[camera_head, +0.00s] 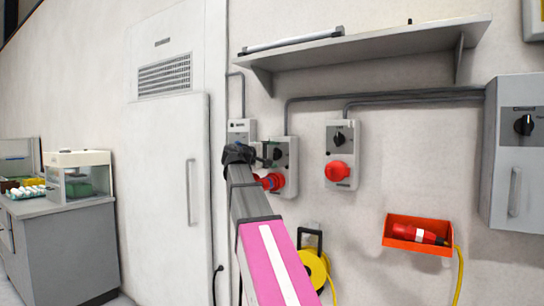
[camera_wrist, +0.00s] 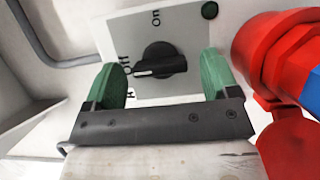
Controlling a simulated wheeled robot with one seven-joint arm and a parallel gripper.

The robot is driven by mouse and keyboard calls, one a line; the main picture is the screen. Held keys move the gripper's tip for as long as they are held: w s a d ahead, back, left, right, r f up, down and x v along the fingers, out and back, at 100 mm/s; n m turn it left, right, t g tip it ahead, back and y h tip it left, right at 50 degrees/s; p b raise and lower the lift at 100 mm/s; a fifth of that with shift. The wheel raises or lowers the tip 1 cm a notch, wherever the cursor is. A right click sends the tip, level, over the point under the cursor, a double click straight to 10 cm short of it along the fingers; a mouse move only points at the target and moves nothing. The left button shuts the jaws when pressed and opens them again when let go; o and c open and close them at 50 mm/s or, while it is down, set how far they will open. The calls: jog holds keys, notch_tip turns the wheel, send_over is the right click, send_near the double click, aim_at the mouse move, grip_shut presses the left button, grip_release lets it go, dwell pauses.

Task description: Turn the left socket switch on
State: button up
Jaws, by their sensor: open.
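The left socket box (camera_head: 291,150) is a grey wall unit with a red plug (camera_head: 272,181) in its lower part. Its black rotary switch (camera_wrist: 160,60) shows in the wrist view on a grey plate with "on" and "off" labels. The switch's white mark points left, toward the "off" side. My gripper (camera_wrist: 163,75) has green fingers and is open, one finger on each side of the switch. I cannot tell whether either finger touches it. In the head view my gripper (camera_head: 262,154) is in front of the box and hides part of it.
The red and blue plug (camera_wrist: 283,60) is close to my right finger in the wrist view. A second socket box (camera_head: 342,128) hangs to the right. A shelf (camera_head: 370,48) is above, and an orange holder (camera_head: 390,238) with a red connector is lower right.

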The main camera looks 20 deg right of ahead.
jog(key=c, duration=0.9)
jog(key=shift+m, duration=0.3)
jog(key=m+y, duration=0.1)
jog(key=m, duration=0.2)
jog(key=shift+d+r+y, duration=0.1)
jog(key=shift+r+y, duration=0.05)
jog(key=shift+y, duration=0.25)
jog(key=m+y, duration=0.1)
jog(key=m, duration=0.2)
jog(key=shift+s+m+y, duration=0.15)
jog(key=shift+m+y, duration=0.15)
jog(key=m+y, duration=0.1)
jog(key=m+t+y, duration=0.1)
jog(key=m, duration=0.1)
jog(key=shift+s+d+r+t, duration=0.1)
jog(key=shift+t, duration=0.2)
jog(key=shift+m+t+y, duration=0.7)
jog(key=shift+m+t, duration=0.1)
jog(key=shift+m, duration=0.9)
